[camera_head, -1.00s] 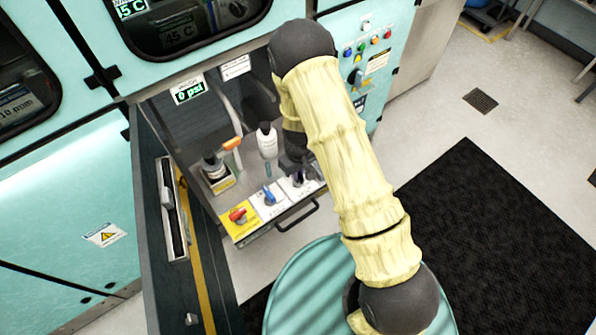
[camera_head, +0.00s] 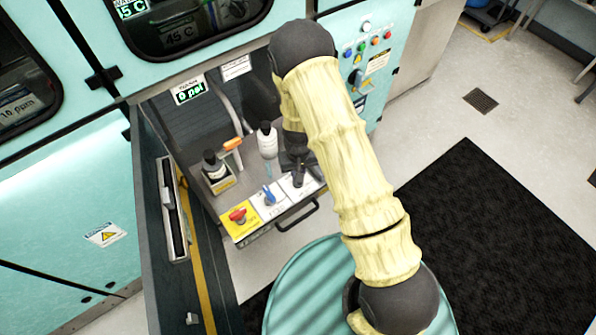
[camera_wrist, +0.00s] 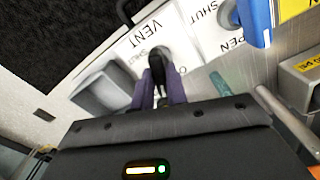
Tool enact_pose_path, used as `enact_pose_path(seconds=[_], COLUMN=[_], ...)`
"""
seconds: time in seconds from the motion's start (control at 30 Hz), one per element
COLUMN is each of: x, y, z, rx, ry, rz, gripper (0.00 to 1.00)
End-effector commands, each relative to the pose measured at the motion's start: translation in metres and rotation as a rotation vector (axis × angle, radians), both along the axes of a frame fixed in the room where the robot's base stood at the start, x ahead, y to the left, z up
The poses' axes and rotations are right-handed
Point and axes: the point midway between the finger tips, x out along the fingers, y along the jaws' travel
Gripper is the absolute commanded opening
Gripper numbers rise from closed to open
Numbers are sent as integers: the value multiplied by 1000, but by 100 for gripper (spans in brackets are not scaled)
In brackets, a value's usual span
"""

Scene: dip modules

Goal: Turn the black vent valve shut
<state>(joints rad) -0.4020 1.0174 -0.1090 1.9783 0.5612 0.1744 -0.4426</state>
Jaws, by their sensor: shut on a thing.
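The black vent valve (camera_wrist: 157,58) shows in the wrist view on a white plate marked VENT (camera_wrist: 143,34). My gripper (camera_wrist: 159,92) is shut on its handle, with one dark purple finger on each side. In the head view my gripper (camera_head: 298,177) is at the right end of the valve row, and the valve there is mostly hidden by the fingers and wrist. Part of the plate's lettering is covered, so I cannot tell the exact handle angle against its marks.
A blue valve (camera_head: 269,195) sits just left of my gripper, and a red valve on a yellow plate (camera_head: 238,224) is farther left. A white bottle (camera_head: 267,143) and a dark-capped bottle (camera_head: 212,167) stand behind. A black handle (camera_head: 298,216) runs along the front.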

Motion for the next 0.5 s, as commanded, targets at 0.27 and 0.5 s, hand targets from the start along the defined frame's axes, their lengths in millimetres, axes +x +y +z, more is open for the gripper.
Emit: enact_pose_path(seconds=[0.27, 0.5], x=[-1, -1], y=[0, 0], z=[1, 1], rx=[0, -1], ry=[3, 3], rz=[-262, -490], gripper=[0, 0])
